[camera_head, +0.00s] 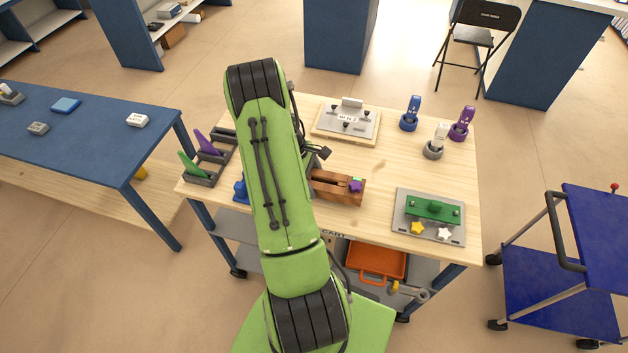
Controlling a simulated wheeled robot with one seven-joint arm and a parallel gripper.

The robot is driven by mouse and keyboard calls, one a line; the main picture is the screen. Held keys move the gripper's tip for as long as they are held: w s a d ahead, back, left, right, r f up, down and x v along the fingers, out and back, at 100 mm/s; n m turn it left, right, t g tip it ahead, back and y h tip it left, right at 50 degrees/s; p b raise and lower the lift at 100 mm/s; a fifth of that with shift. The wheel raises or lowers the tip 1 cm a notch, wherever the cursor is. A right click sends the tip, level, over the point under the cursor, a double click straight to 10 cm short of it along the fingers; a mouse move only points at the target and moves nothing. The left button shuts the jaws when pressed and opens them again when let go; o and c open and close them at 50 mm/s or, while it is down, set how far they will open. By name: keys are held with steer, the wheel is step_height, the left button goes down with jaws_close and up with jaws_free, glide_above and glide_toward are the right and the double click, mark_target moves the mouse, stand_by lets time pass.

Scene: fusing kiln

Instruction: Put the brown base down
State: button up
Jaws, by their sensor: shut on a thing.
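The brown base (337,190) is a long brown wooden block with a groove along its top. It shows just right of my green arm, over the front middle of the wooden table (383,178). Its left end is hidden behind the arm. My gripper (317,153) shows only as a dark part beside the arm, at the base's left end. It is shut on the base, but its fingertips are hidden. I cannot tell whether the base touches the tabletop.
A grey fixture board (346,123) lies behind the base. A grey plate (400,228) with a green block stands to the right. Blue, white and purple tools in round holders (433,153) stand at the back right. A dark rack (200,178) is at the left.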

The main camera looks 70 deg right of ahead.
steer(key=shift+s+f, duration=0.1)
steer(key=shift+f, duration=1.2)
steer(key=o, duration=1)
steer(key=shift+o, duration=0.2)
steer(key=shift+r, duration=0.15)
steer(key=p+v, duration=0.1)
steer(key=v, duration=1.1)
